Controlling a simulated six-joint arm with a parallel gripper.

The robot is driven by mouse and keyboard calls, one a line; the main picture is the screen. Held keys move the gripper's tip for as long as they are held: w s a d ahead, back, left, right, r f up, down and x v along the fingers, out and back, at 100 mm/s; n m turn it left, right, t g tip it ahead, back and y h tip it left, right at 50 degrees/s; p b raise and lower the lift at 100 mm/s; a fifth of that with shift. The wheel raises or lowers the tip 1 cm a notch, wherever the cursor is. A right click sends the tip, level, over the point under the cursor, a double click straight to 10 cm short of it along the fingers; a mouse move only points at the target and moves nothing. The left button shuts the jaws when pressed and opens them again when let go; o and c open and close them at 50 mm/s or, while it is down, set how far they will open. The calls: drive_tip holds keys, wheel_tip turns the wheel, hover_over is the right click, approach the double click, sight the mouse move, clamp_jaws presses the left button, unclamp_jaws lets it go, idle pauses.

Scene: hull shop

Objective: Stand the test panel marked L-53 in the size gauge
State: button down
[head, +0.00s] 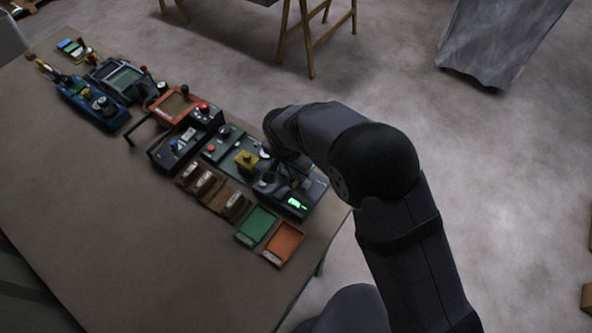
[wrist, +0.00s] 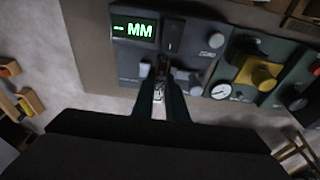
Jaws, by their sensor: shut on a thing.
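The size gauge is a dark grey unit at the near right end of the device row. Its green display (head: 297,203) is lit, and in the wrist view the gauge display (wrist: 133,29) reads "- MM". My gripper (wrist: 164,72) is shut on a small thin pale piece (wrist: 158,95), seen nearly edge-on between the fingers. I take it for the test panel, but no L-53 mark is readable. The fingertips are over the gauge's near edge. I cannot tell whether the piece touches the gauge. In the head view my arm largely hides the gripper.
A brown rack (head: 217,200) with several pale-labelled pieces stands beside the gauge. A green tray (head: 257,224) and an orange tray (head: 284,243) lie in front. A panel with a yellow block (head: 247,160) adjoins the gauge. The table's left part (head: 100,220) is clear.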

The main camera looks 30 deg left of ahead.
drive_tip(key=shift+f+b, duration=0.4)
drive_tip(key=shift+f, duration=0.1)
drive_tip(key=c, duration=1.7)
unclamp_jaws()
drive_tip(key=shift+r, duration=0.1)
drive_tip(key=shift+b+v, duration=1.25)
drive_tip(key=shift+v, duration=2.4)
